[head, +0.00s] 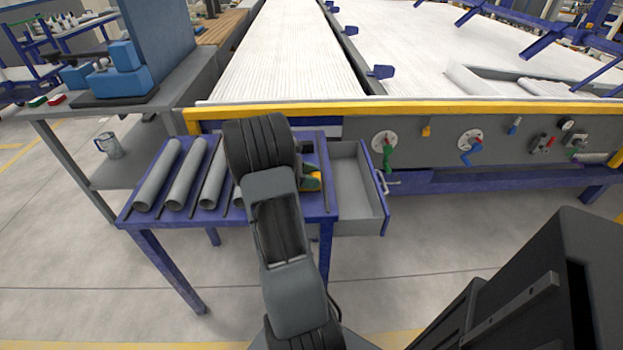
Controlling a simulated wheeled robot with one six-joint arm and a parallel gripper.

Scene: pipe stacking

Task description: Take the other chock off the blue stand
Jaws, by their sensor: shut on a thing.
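The blue stand (326,210) is a table with several grey pipes (158,175) lying side by side on its left part. Dark thin strips lie between the pipes. A small yellow-and-green piece (312,181) shows at the right end of the stand top, just right of my arm. It may be a chock, but its shape is partly covered and I cannot tell whether it rests on the stand or is held. My own arm rises through the middle of the view and hides part of the stand top. My gripper is hidden behind the arm.
An open grey drawer (356,188) with a blue front is at the right of the stand. A conveyor panel (430,150) with valves and a yellow rail (400,108) runs behind. A grey bench (75,135) with a mug (109,145) stands left. Floor in front is clear.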

